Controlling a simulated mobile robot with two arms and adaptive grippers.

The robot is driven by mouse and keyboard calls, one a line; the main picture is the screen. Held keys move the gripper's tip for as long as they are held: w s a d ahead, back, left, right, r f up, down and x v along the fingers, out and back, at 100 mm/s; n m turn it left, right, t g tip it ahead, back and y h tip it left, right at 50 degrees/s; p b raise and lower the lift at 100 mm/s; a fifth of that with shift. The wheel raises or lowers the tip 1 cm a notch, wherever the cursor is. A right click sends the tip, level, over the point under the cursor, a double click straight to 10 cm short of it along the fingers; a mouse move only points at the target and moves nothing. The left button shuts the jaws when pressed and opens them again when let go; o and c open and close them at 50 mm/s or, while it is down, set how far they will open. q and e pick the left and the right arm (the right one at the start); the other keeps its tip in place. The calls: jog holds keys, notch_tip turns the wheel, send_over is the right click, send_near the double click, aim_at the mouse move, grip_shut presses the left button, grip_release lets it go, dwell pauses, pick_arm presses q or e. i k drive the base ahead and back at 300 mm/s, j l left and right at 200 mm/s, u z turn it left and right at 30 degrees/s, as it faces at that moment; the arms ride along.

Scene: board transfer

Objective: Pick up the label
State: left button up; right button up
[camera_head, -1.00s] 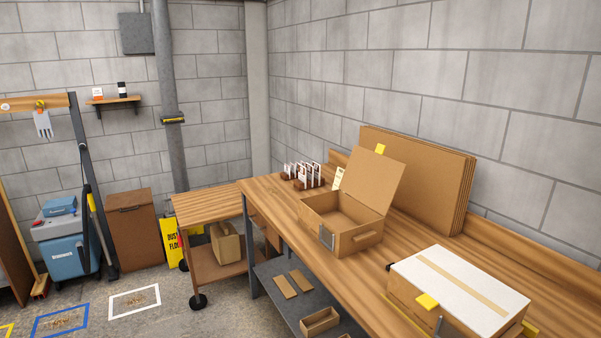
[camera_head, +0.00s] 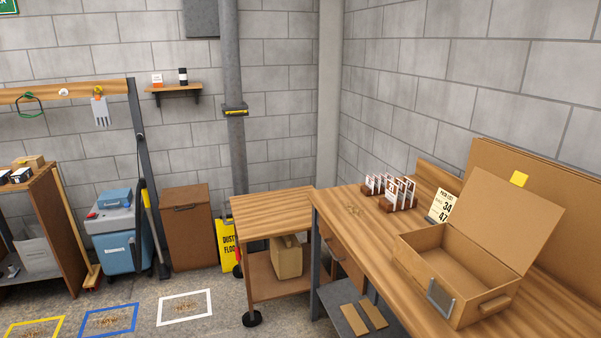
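Several upright white cards with dark red or black markings (camera_head: 402,191) stand in small brown wooden holders at the far end of the wooden workbench (camera_head: 376,235). They look like labels, but their print is too small to read and I cannot tell which one the task means. A cream card (camera_head: 440,206) with the numbers 34 and 47 stands behind the open cardboard box. Neither of my grippers is in view.
An open cardboard box (camera_head: 475,290) with a raised lid sits on the bench. Flat cardboard sheets (camera_head: 555,225) lean at the wall behind it. A wooden cart (camera_head: 271,210) holding a small box stands left of the bench. Coloured floor frames (camera_head: 186,307) lie at lower left.

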aim_at(384, 179)
jog(key=i+j, duration=0.15)
jog(key=i, duration=0.4)
jog(key=i+j, duration=0.2)
jog(key=i, duration=0.3)
jog(key=i+j+u, duration=0.1)
jog(key=i, duration=0.45)
